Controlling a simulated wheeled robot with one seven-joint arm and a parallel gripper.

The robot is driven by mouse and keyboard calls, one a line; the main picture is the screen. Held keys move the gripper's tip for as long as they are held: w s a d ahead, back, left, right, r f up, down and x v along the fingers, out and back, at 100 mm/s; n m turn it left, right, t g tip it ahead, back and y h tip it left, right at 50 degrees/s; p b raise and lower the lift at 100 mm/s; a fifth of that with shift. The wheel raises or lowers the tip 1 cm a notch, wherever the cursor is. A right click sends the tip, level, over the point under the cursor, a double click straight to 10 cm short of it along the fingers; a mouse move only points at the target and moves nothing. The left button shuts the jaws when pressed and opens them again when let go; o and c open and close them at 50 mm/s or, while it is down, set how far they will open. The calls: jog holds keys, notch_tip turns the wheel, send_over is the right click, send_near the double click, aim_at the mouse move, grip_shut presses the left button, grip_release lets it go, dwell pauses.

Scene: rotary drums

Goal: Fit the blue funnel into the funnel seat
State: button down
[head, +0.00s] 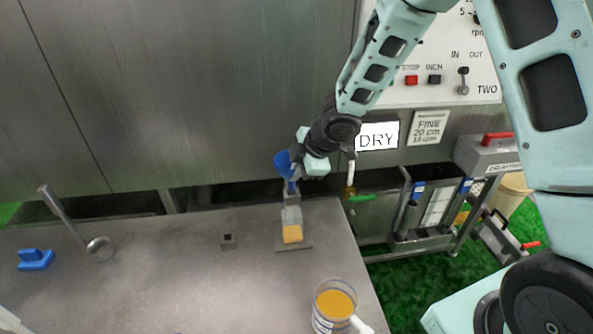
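The blue funnel (283,162) is near the middle of the head view, bowl up, with its spout pointing down. My gripper (298,168) is at the funnel's right side and partly covers it. The fingertips are too small and hidden to show whether they are closed on it. Just below the spout stands a narrow grey stand (291,214) on a flat plate, with an orange block-like part at its front foot. This may be the funnel seat. I cannot tell whether the spout is in its top or just above it.
A small square socket (228,240) is on the metal table (170,275). A jug of orange material (335,304) stands at the front right. A steel drum housing (200,90) rises behind.

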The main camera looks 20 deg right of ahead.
jog(key=shift+f+b, duration=2.2)
jog(key=shift+f, duration=0.25)
jog(key=c, duration=1.5)
grip_release()
jog(key=shift+r, duration=0.1)
jog(key=shift+c, duration=0.2)
jog(key=shift+r, duration=0.1)
jog(key=p+v, duration=1)
jog(key=v, duration=0.7)
jog(key=shift+d, duration=0.1)
